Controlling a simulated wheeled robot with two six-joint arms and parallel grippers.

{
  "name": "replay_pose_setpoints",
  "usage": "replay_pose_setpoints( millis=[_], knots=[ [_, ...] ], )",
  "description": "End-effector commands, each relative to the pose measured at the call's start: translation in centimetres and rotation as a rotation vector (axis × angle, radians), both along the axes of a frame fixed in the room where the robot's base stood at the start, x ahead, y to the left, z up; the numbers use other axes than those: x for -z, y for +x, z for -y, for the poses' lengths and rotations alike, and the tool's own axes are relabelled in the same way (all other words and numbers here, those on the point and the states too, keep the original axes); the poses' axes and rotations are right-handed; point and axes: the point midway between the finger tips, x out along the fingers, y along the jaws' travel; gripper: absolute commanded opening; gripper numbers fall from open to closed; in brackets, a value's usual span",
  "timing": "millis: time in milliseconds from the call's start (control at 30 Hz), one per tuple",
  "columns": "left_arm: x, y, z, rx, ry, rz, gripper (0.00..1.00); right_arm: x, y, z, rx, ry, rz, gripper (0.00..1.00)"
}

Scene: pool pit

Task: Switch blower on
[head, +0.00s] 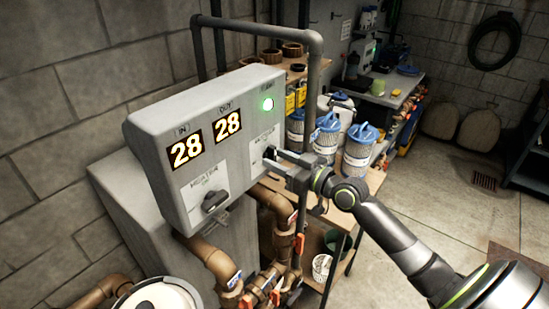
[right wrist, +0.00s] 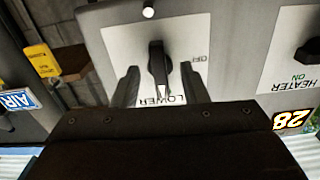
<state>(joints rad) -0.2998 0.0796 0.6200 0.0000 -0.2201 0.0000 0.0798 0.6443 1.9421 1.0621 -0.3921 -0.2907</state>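The grey control box (head: 150,130) has a blower panel on its right, with a dark blower knob that shows in the right wrist view (right wrist: 158,70). The blower label there is upside down and partly covered, with "OFF" to the right of the knob. My left gripper is not in view.
The heater knob (head: 215,201) is left of the blower panel, below two displays reading 28. Brown pipes (head: 275,205) run below the box. Blue-lidded canisters (head: 360,148) stand behind my right arm.

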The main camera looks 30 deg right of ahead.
Motion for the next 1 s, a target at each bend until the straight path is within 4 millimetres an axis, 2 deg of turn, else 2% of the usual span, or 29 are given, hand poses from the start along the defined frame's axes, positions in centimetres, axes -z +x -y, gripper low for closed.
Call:
replay_pose_setpoints(
  millis=[500,1000],
  knots=[
    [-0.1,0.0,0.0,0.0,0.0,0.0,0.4,0.1,-6.0,2.5,0.0,-0.004,-0.003,0.4],
    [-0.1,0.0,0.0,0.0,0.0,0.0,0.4,0.0,-6.4,2.6,0.0,0.0,0.0,0.4]
  ],
)
